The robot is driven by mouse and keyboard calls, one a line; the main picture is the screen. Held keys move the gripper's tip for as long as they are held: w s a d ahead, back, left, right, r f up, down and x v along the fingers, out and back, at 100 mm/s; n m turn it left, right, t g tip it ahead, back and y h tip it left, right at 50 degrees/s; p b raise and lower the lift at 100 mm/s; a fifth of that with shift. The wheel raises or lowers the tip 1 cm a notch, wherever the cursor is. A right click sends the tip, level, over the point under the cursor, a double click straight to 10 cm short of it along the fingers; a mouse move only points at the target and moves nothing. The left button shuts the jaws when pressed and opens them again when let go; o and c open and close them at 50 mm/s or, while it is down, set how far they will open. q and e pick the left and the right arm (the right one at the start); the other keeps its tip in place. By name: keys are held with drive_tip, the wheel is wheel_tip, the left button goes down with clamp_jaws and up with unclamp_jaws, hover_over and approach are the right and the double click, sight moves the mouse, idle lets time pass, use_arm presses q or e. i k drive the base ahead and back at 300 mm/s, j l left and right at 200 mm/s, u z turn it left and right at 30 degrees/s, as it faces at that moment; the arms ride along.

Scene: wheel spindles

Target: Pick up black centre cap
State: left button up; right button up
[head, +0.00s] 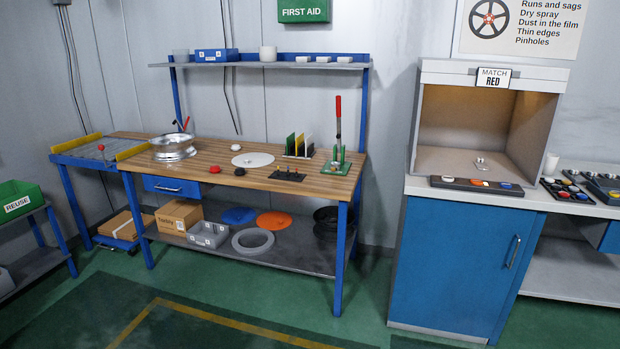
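A small round black piece (239,171), which looks like the black centre cap, lies on the wooden workbench (200,183) near its front edge. A similar red cap (214,169) lies just to its left. A silver wheel (173,147) lies flat at the bench's left end. A white disc (253,160) lies behind the black piece, and a dark plate with small pegs (287,174) is to its right. Neither of my grippers is in view.
A green toggle clamp stand (336,164) and a rack of coloured panels (299,146) stand on the bench's right. A light booth (487,120) sits on a blue cabinet (455,265), with a strip of coloured caps (477,186) in front. Green floor is open before the bench.

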sight(239, 170)
drive_tip(key=i, duration=2.2)
